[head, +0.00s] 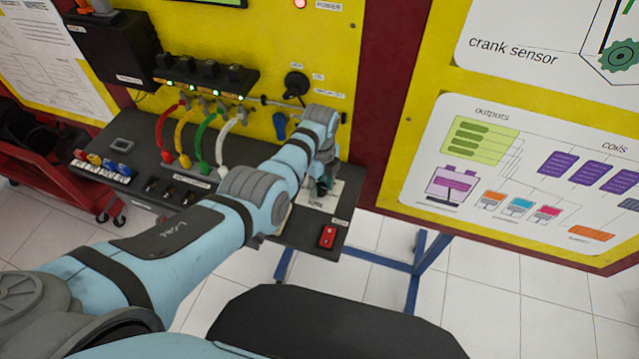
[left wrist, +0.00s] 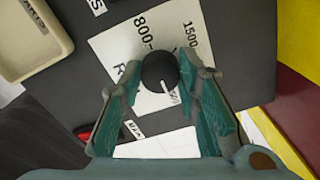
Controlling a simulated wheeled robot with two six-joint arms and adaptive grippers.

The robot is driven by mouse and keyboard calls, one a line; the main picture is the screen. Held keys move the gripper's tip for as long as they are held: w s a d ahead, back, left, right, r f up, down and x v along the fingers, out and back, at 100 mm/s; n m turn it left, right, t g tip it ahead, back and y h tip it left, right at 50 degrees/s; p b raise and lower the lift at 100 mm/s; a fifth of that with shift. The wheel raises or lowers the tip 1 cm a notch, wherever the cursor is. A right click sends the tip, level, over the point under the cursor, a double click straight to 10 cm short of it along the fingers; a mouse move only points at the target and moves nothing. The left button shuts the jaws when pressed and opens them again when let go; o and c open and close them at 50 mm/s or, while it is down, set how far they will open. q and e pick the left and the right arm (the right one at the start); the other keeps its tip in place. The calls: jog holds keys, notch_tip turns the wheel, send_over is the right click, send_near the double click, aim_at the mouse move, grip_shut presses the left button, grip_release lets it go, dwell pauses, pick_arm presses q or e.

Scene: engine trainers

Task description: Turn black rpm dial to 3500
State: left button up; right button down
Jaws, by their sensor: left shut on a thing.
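The black rpm dial (left wrist: 158,70) is a round knob on a white label plate (left wrist: 128,45) in the left wrist view. Its white pointer line points down in that picture, towards a partly hidden number ending in "500". "800" and "1500" show on the plate above it. My left gripper (left wrist: 160,80) is shut on the dial, one finger on each side. In the head view my left gripper (head: 325,180) is at the right end of the dark panel shelf and hides the dial. My right gripper is not in view.
The dark shelf (head: 285,235) has a red switch (head: 327,237) near its front right corner. Red, yellow, green and white cables (head: 200,145) arch to the left of my gripper. A light tray (left wrist: 30,40) sits beside the plate in the left wrist view.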

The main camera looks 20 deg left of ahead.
aim_at(320, 187)
pick_arm(q)
jog(key=shift+s+d+f, duration=0.1)
jog(key=shift+s+f, duration=0.1)
jog(key=shift+s, duration=0.05)
jog(key=o, duration=1.2)
jog(key=shift+w, duration=0.2)
jog(key=shift+r, duration=0.1)
jog(key=shift+r, duration=0.25)
notch_tip(320, 187, up, 12)
jog(key=shift+f, duration=0.25)
